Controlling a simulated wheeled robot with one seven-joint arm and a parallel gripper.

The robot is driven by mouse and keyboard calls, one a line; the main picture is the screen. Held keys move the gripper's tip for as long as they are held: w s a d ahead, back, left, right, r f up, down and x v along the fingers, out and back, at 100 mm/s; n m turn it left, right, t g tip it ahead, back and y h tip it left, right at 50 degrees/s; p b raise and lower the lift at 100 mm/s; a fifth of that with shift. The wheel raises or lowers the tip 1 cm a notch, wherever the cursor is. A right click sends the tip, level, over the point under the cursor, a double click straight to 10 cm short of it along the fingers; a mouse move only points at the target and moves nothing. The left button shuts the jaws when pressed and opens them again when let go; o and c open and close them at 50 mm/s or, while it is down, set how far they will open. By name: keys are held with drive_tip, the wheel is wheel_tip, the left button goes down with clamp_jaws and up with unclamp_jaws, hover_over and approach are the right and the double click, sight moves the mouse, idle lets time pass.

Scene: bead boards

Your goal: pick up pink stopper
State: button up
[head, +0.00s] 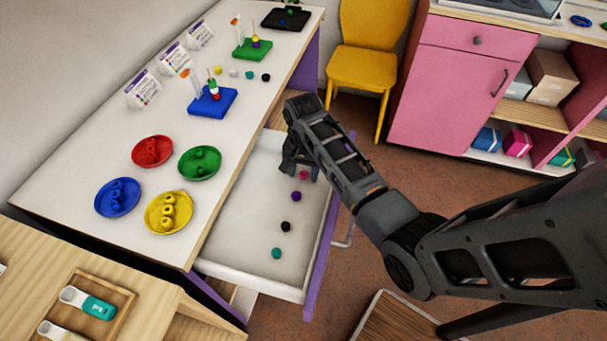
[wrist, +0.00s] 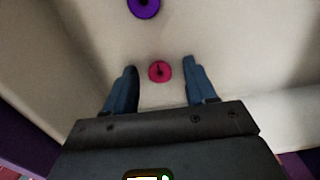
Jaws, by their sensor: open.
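The pink stopper (wrist: 160,71) is a small round piece lying on the white floor of the open drawer (head: 243,238). In the wrist view it sits between and just beyond the two fingertips. In the head view the pink stopper (head: 304,175) shows beside my gripper (head: 304,172), which reaches down into the drawer. The exact height of the fingers above the drawer floor is hard to tell.
A purple piece (wrist: 144,7), a black one (head: 285,226) and a teal one (head: 277,253) lie in the same drawer. The drawer's purple front (head: 322,250) and side walls bound the space. Bowls of beads, such as the yellow bowl (head: 151,222), stand on the table above.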

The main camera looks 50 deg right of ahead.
drive_tip(key=shift+c, duration=0.2)
clamp_jaws()
idle(0.3)
drive_tip(key=shift+r, duration=0.15)
